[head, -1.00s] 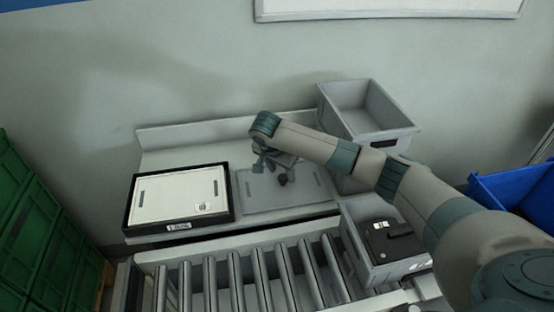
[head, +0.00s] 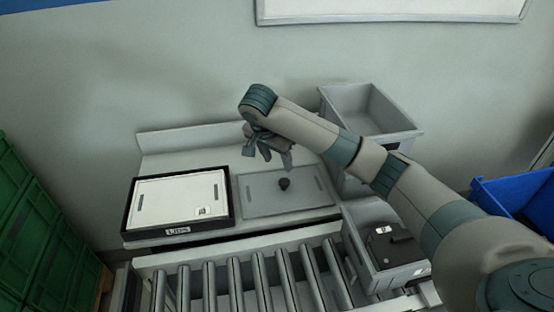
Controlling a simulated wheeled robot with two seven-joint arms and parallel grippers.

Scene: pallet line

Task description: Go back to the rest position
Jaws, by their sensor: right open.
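My right gripper (head: 267,152) hangs at the end of my right arm, above the back edge of a grey lid or plate (head: 310,190) that has a dark knob (head: 285,184). The gripper is open, apart from the knob, and I see nothing between its fingers. My left gripper is not in view.
A black-rimmed tray with a pale panel (head: 170,198) lies left of the grey plate. A roller conveyor (head: 235,275) runs in front. A grey bin holding a black case (head: 393,247) stands at its right. An empty grey bin (head: 385,135) stands behind. Green crates (head: 40,235) and a blue bin (head: 515,190) flank the sides.

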